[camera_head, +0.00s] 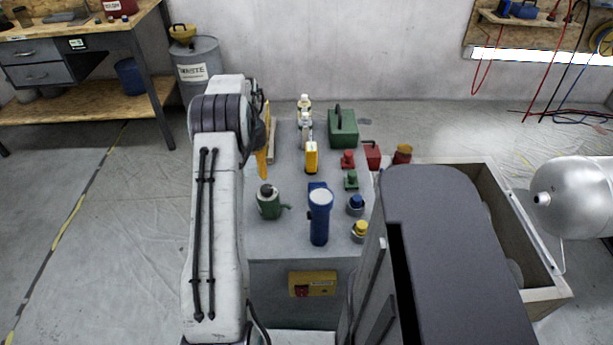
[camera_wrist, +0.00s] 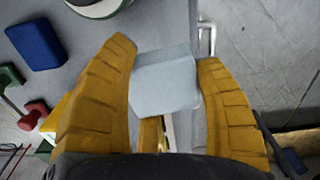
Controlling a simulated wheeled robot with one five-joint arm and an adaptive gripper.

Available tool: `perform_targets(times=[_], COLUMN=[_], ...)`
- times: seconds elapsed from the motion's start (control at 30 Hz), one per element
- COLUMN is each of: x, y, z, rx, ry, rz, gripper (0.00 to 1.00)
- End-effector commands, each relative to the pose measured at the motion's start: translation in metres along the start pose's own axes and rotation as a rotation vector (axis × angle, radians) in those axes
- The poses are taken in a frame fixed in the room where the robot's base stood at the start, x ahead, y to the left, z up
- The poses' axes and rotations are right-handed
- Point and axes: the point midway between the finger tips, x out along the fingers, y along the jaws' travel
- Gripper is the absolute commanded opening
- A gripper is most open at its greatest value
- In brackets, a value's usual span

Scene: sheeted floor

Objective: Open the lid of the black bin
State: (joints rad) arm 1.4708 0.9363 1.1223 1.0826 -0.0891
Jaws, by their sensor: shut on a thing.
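My gripper (camera_wrist: 167,58) has two yellow ribbed fingers, shut on a pale grey block (camera_wrist: 165,85) in the wrist view. The block sits between the fingertips, near the edge of a grey worktop. In the head view my gripper (camera_head: 263,150) is at the worktop's left side, with one yellow finger showing; the block cannot be made out there. I cannot identify a black bin or its lid with certainty in either view. A grey drum (camera_head: 199,75) with a white label and a yellow funnel on top stands at the back left.
The grey worktop (camera_head: 265,238) carries a blue flashlight (camera_head: 319,220), a green can (camera_head: 269,203), a green box (camera_head: 343,128) and several small coloured items. A wooden crate (camera_head: 532,240) and a silver tank (camera_head: 580,197) are at the right. Sheeted floor lies free at the left.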

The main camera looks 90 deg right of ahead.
Motion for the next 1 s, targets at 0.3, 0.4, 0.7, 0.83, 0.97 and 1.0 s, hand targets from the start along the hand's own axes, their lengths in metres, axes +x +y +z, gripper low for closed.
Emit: perform_targets(times=[0.3,0.4,0.7,0.83,0.97,1.0], x=[-0.011,0.0,0.039,0.046,0.051,0.054], y=[0.061,0.065,0.066,0.066,0.066,0.066], z=[0.004,0.005,0.005,0.005,0.005,0.005], rx=[0.104,0.111,0.113,0.113,0.113,0.113], ry=[-0.001,-0.003,-0.001,-0.001,0.0,-0.001], rz=[0.0,0.0,0.0,0.0,0.0,0.0], gripper=[0.29,0.29,0.29,0.29,0.29,0.29])
